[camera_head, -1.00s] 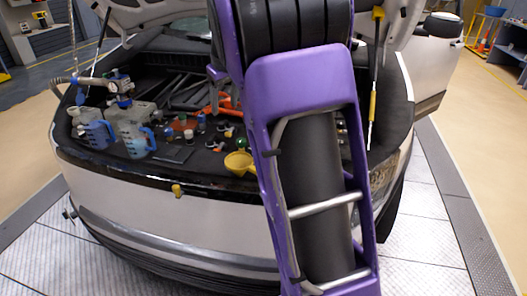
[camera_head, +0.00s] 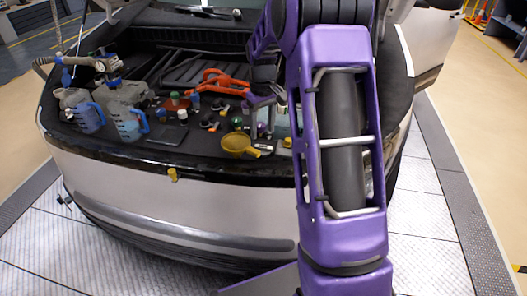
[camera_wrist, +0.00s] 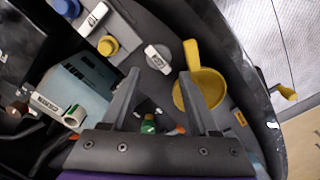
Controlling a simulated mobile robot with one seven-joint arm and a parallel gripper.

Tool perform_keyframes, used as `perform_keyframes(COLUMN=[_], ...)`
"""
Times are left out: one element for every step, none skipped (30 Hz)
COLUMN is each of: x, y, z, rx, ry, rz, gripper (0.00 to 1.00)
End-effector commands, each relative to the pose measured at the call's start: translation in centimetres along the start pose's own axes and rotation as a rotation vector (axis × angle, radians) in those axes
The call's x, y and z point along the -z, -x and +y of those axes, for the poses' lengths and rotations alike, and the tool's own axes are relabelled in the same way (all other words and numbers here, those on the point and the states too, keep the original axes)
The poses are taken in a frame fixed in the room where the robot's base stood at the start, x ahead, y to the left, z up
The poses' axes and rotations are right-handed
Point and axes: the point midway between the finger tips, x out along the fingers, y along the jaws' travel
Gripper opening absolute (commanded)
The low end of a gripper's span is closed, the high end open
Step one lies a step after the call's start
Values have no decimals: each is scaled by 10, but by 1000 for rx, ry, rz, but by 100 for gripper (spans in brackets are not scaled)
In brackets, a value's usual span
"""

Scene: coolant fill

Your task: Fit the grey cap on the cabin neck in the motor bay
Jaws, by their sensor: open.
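My gripper (camera_wrist: 160,75) is open over the front of the motor bay, with its two dark fingers apart and nothing held between them. In the head view my gripper (camera_head: 261,131) is just right of the yellow funnel (camera_head: 238,144). The funnel (camera_wrist: 200,90) also shows beside the right finger in the wrist view. A small white-labelled piece (camera_wrist: 158,58) lies beyond the fingertips. I cannot tell for sure which small part is the grey cap or which neck is the cabin one.
Two clear jugs with blue handles (camera_head: 128,123) stand at the bay's left. An orange-red tool (camera_head: 222,83) lies behind several small caps. A yellow cap (camera_wrist: 108,45) and a blue cap (camera_wrist: 66,8) show at upper left of the wrist view. The bay's front edge is close.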

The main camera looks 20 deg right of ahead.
Motion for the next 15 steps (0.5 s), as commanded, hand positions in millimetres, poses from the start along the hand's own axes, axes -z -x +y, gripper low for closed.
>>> perform_keyframes(x=[0, 0, 0, 0, 0, 0, 0, 0, 0, 0, -1, -1, -1, -1, -1], y=[-9, -13, -17, -19, -20, -22, -23, -25, -29, -33, -37, -44, -48, -53, -59], z=[0, 0, 0, 0, 0, 0, 0, 0, 0, 0, 1, 1, 1, 2, 2], rx=[1, 1, 0, 0, 0, 0, 0, 0, 0, 0, 1, 1, 1, 1, 1], ry=[0, 0, 0, 0, 0, 0, 0, 0, 0, 0, 0, 0, 0, 0, 0], rz=[-3, -2, -1, -1, -1, 0, 0, 0, -1, -2, -3, -3, -2, -3, -2], gripper=[60, 60, 60, 60, 60, 60, 60, 60, 60, 60, 60, 60, 60, 60, 60])
